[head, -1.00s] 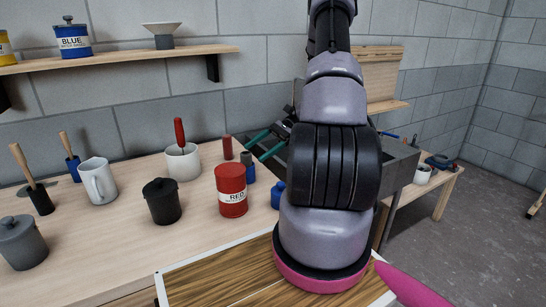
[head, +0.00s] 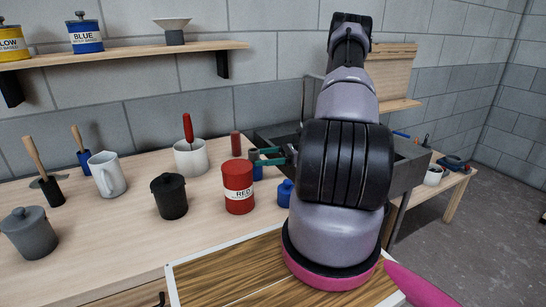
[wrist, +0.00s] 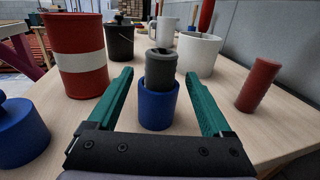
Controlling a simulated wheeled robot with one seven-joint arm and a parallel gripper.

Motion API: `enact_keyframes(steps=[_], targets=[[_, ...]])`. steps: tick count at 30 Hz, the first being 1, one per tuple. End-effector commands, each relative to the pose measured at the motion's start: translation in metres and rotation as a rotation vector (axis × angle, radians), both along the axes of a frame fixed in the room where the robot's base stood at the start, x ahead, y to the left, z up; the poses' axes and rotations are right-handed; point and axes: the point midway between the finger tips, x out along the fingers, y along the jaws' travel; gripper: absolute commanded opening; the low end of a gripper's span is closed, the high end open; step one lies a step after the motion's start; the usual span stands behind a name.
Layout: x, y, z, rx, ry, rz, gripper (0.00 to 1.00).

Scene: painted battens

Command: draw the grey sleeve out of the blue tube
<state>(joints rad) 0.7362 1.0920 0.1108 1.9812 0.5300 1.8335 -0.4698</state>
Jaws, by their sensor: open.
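The blue tube (wrist: 158,108) stands upright on the bench in the wrist view. The grey sleeve (wrist: 161,63) sticks up out of its top. In the head view a little of the blue tube (head: 257,173) shows beside the red can, and the sleeve is mostly hidden by the fingers. My gripper (wrist: 158,75) is open, with one teal finger on each side of the tube and sleeve and a visible gap on both sides. In the head view my gripper (head: 266,157) reaches in from the right at about the sleeve's height.
A red can (head: 238,188) stands close by, with a blue lidded jar (head: 285,193) right of it. A dark red cylinder (wrist: 259,86) stands on the tube's other side. A white pot (head: 190,158) and a black pot (head: 169,197) are further left. A dark sink (head: 405,170) lies behind my arm.

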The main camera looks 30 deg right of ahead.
Motion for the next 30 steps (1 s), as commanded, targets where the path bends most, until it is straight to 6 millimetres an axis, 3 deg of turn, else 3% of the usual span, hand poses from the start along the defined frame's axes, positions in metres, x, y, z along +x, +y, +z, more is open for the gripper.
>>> enact_keyframes(steps=[3, 9, 21, 22, 23, 28, 29, 30], targets=[[0.004, 0.022, 0.0, 0.0, -0.001, 0.004, 0.84], [0.01, 0.045, 0.0, -0.001, -0.001, 0.003, 0.84], [0.012, 0.053, 0.0, -0.001, -0.001, 0.001, 0.84], [0.012, 0.053, 0.0, -0.001, -0.001, 0.001, 0.8], [0.012, 0.053, 0.0, -0.001, -0.001, 0.001, 0.68], [0.012, 0.053, 0.0, -0.001, -0.001, 0.001, 0.03], [0.012, 0.053, 0.0, -0.001, -0.001, 0.001, 0.0], [0.012, 0.053, 0.0, -0.001, -0.001, 0.001, 0.36]])
